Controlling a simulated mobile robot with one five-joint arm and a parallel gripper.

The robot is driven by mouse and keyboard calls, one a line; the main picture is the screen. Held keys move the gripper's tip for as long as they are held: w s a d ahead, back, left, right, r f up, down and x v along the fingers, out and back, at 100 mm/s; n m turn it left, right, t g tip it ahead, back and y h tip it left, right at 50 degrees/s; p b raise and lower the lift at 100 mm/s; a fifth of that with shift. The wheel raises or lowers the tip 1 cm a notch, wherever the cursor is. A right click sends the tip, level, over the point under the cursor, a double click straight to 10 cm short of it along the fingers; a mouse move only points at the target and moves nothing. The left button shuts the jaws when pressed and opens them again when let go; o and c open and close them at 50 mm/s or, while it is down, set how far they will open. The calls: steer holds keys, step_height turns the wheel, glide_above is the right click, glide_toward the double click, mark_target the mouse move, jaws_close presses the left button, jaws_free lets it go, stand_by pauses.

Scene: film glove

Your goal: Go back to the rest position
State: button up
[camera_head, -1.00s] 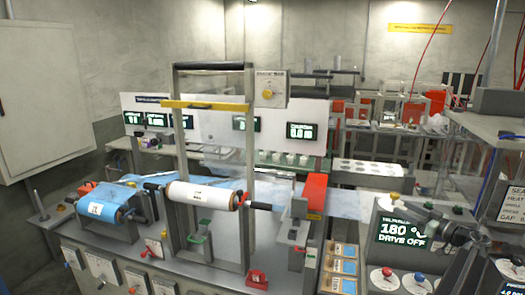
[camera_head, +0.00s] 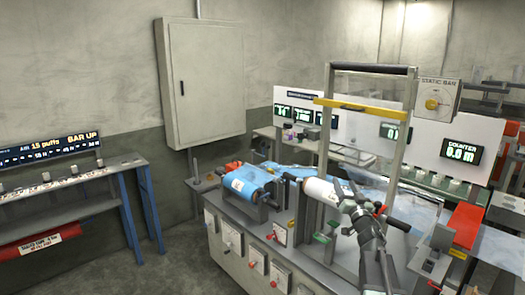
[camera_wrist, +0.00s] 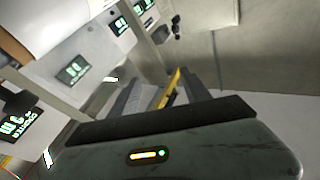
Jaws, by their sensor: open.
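My gripper (camera_head: 350,198) is raised in front of the machine bench in the head view, with its arm coming up from the bottom edge. It overlaps the right end of the white roll (camera_head: 320,191) in the picture; I cannot tell the gap between them. In the wrist view my gripper (camera_wrist: 160,88) shows two grey fingers spread apart, with nothing visible held between them. A yellow bar (camera_wrist: 170,86) shows beyond the fingers there.
The blue roll (camera_head: 248,183) lies on the bench left of a tall frame (camera_head: 328,125). A red block (camera_head: 466,224) stands at right. Open floor (camera_head: 170,265) lies between table and bench.

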steer(key=s+a+f+m+g+h, duration=0.25)
steer(key=a+f+g+h, duration=0.2)
steer(key=a+f, duration=0.5)
steer(key=s+a+f+g+y, duration=0.1)
steer(key=s+a+f+g, duration=0.3)
steer(key=s+f+g, duration=0.5)
steer(key=s+a+f+n+g+y, duration=0.1)
steer(key=s+a+f+n+g, duration=0.1)
steer(key=s+f, duration=0.3)
steer(key=s+a+f+n+g+y, duration=0.1)
steer(key=s+a+f+n+g, duration=0.2)
steer(key=s, duration=1)
step_height(320, 180, down, 4)
steer(key=shift+s+r+g+y, duration=0.25)
steer(key=shift+g+y, duration=0.1)
steer(key=shift+g, duration=0.9)
steer(key=c, duration=0.3)
steer(key=shift+w+d, duration=0.1)
steer(key=shift+c, duration=0.5)
